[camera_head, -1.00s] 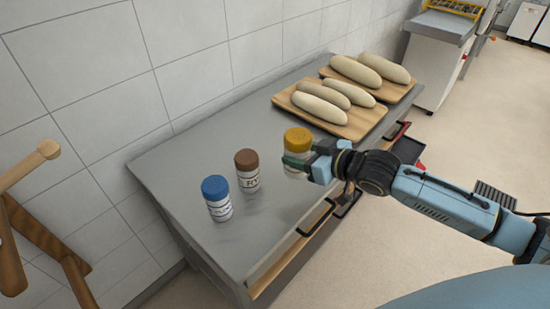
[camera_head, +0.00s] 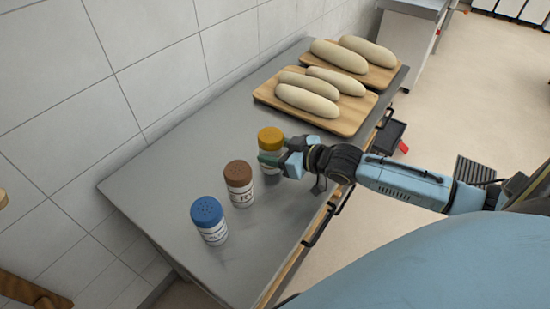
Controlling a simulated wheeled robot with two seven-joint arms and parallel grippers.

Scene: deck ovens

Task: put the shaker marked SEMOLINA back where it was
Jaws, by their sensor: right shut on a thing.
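A shaker with a yellow lid (camera_head: 270,139) is in my right gripper (camera_head: 277,160), which is shut on it from the right. The gripper hides most of its label, so I cannot read the word. It is upright at the far end of a row with a brown-lidded shaker (camera_head: 240,187) and a blue-lidded shaker (camera_head: 210,222). Both of those stand on the grey metal table (camera_head: 165,175), with labels too small to read surely. I cannot tell whether the yellow-lidded shaker's base touches the table. My left gripper is out of view.
Two wooden boards (camera_head: 346,122) with several pale loaves (camera_head: 307,102) lie at the table's far end. The tabletop left of the shakers is clear. Black handles (camera_head: 316,228) stick out along the right front edge. A tiled wall stands behind the table.

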